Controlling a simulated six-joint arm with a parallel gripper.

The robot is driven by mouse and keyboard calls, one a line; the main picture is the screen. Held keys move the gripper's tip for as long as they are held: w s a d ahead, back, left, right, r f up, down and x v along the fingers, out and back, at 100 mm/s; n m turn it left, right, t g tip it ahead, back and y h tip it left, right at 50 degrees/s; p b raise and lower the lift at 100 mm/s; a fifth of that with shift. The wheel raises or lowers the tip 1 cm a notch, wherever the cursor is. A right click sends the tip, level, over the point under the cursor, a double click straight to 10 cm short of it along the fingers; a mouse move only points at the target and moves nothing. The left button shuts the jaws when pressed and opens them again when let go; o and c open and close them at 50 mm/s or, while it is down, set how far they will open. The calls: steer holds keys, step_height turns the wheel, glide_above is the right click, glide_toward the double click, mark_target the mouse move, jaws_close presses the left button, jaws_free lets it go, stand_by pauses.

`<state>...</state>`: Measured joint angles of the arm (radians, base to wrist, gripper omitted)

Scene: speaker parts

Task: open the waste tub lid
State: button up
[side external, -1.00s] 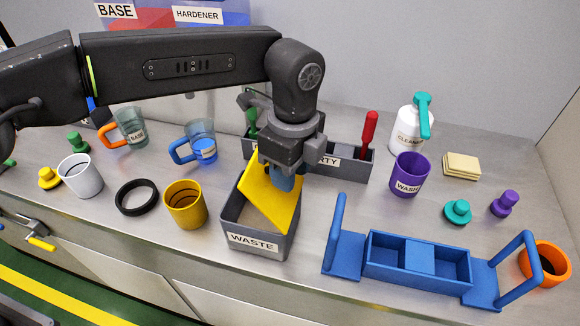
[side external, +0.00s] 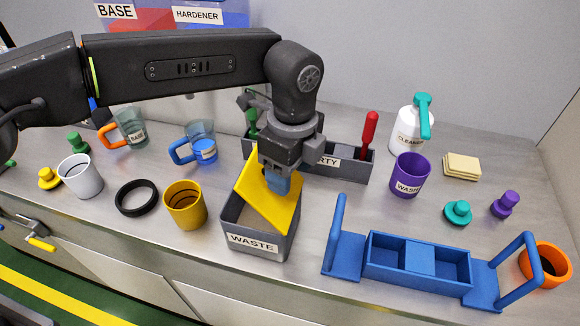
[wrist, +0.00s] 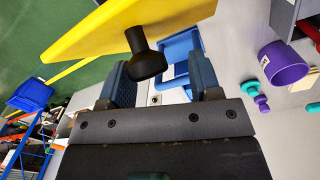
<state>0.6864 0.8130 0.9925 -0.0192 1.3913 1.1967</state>
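The grey waste tub (side external: 256,243), labelled WASTE, stands near the front edge of the bench. Its yellow lid (side external: 262,203) is tilted up steeply, and part of the tub's inside shows in front of it. In the wrist view the lid (wrist: 120,30) crosses the top, with its black knob (wrist: 147,62) pointing towards me. My gripper (side external: 278,184) is at the lid's upper right side. In the wrist view my gripper (wrist: 160,80) has its fingers apart, with the knob between or just beyond them and a gap on the right. The side view hides the knob.
A yellow cup (side external: 186,207) stands left of the tub and a blue carrier (side external: 345,256) close to its right. A grey tray (side external: 345,165) with a red-handled tool is behind. A purple cup (side external: 408,178) stands further right.

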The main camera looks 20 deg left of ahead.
step_height(320, 180, up, 12)
steer(key=shift+w+d, duration=0.15)
steer(key=shift+w, duration=0.15)
stand_by(0.3)
